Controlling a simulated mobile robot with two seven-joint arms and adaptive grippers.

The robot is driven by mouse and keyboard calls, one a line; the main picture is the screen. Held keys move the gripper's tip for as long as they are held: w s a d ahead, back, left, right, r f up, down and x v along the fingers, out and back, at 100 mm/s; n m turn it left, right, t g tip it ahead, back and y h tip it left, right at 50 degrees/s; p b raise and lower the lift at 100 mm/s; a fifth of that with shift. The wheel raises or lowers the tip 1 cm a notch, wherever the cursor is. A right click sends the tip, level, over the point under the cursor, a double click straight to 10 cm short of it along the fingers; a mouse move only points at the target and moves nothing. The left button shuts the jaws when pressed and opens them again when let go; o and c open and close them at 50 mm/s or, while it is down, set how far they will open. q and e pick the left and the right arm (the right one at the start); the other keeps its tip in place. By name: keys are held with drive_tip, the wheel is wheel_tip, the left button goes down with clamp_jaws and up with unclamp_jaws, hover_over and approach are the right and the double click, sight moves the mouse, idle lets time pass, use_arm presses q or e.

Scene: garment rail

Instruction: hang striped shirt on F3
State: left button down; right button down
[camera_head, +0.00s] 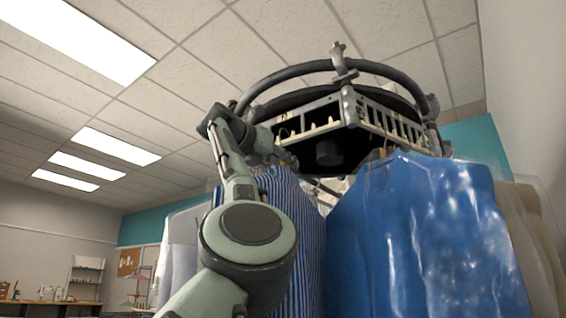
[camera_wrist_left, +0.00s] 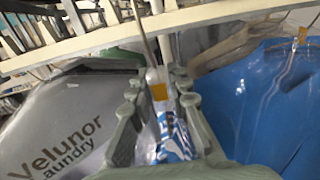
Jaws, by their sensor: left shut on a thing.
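The blue-and-white striped shirt (camera_head: 308,235) hangs below my left gripper, partly behind my left arm in the head view. A bit of the shirt (camera_wrist_left: 175,135) shows between the fingers in the left wrist view. My left gripper (camera_wrist_left: 157,92) is shut on its hanger, whose thin metal stem rises between the fingers beside an orange tag (camera_wrist_left: 159,91). In the head view the gripper is at the rail's left side, mostly hidden by the arm. The slotted rail (camera_head: 395,127) is overhead; no F3 label is readable. My right gripper is out of view.
A blue bagged garment (camera_head: 425,240) hangs close at right, with beige clothing (camera_head: 530,225) beyond it. A grey Velunor Laundry bag (camera_wrist_left: 65,120) hangs left of the gripper in the wrist view. A dark curved tube (camera_head: 300,70) arches over the rail.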

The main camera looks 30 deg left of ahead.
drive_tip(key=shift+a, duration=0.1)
use_arm(q)
drive_tip(key=shift+f, duration=0.15)
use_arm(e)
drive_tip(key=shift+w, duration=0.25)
